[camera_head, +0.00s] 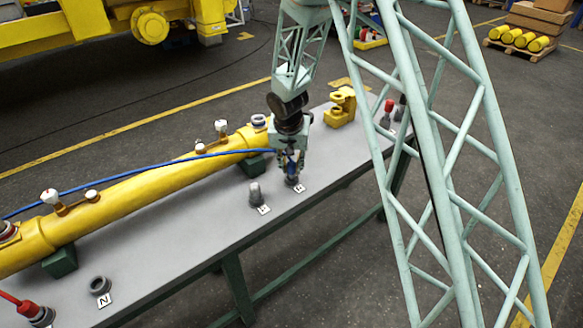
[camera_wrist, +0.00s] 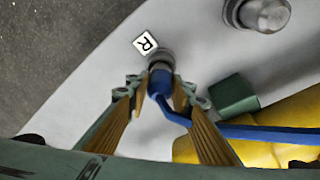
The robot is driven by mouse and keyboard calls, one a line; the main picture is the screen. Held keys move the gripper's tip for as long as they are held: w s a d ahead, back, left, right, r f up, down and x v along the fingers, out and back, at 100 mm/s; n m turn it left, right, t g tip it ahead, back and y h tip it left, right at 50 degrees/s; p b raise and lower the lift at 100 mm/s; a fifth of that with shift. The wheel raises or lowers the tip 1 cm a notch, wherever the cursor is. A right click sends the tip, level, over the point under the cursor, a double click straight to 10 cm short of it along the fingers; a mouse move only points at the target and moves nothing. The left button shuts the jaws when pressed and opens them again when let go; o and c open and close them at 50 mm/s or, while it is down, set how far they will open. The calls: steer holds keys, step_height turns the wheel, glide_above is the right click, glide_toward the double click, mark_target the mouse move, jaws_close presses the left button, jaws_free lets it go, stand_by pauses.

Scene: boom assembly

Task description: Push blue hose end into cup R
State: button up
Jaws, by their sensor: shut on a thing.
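My gripper (camera_head: 291,162) points down over the grey table and is shut on the blue hose end (camera_wrist: 159,84). Cup R (camera_wrist: 161,58), a small dark grey ring beside the R label (camera_wrist: 145,43), is directly at the hose tip. The cup also shows below my gripper in the head view (camera_head: 292,181). The hose end looks lined up with the cup and at its mouth; I cannot tell how deep it sits. The blue hose (camera_head: 140,173) trails left along the yellow boom. My fingers partly hide the hose end in the head view.
The yellow boom (camera_head: 150,196) lies along the table (camera_head: 190,262). A grey capped cup (camera_head: 255,194) stands close to cup R. An empty cup (camera_head: 99,286) by label N and a red hose end (camera_head: 30,309) are at front left. A yellow bracket (camera_head: 340,107) stands behind.

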stand_by(0.3)
steer(key=o, duration=1.1)
steer(key=shift+c, duration=0.2)
steer(key=shift+r, duration=0.1)
steer(key=v, duration=1.1)
steer(key=shift+s+r, duration=0.2)
steer(key=shift+r, duration=0.15)
stand_by(0.3)
